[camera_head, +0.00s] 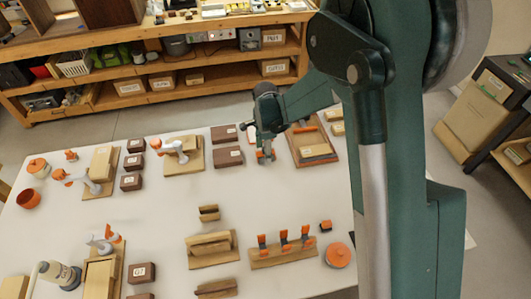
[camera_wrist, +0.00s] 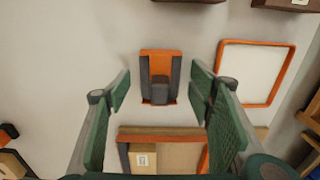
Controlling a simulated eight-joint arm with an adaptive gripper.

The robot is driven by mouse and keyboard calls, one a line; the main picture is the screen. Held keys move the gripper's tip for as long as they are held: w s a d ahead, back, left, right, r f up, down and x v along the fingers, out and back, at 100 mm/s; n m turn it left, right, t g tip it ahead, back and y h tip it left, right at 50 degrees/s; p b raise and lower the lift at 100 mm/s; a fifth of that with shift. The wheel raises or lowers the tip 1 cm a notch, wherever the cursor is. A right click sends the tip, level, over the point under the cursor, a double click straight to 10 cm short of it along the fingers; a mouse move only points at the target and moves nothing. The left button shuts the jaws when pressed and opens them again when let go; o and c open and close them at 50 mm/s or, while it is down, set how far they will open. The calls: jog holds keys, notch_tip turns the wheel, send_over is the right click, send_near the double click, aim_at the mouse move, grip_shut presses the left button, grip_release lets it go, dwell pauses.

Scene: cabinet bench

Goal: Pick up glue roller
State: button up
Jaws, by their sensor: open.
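An orange-and-grey piece (camera_wrist: 160,66), which looks like the glue roller, lies on the white table. In the wrist view it sits between and beyond the two green fingers of my gripper (camera_wrist: 160,90), with clear space on both sides. In the head view its orange part (camera_head: 265,155) shows just below my gripper (camera_head: 266,146), partly hidden by the fingers. My gripper is open with nothing held. Whether the fingertips are level with the piece or above it, I cannot tell.
An orange-rimmed frame (camera_wrist: 221,70) lies to the right. A wooden tray (camera_head: 298,147) is close by on the right in the head view. Dark brown blocks (camera_head: 228,156) stand to the left. Clamps on a wooden base (camera_head: 284,256) stand toward the front. White table between is clear.

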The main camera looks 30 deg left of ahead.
dwell(0.3)
jog(key=c, duration=1.1)
jog(key=shift+r, duration=0.15)
jog(key=shift+r, duration=0.6)
grip_shut()
notch_tip(320, 180, up, 9)
jog(key=shift+f+p, duration=0.2)
jog(key=shift+p, duration=0.4)
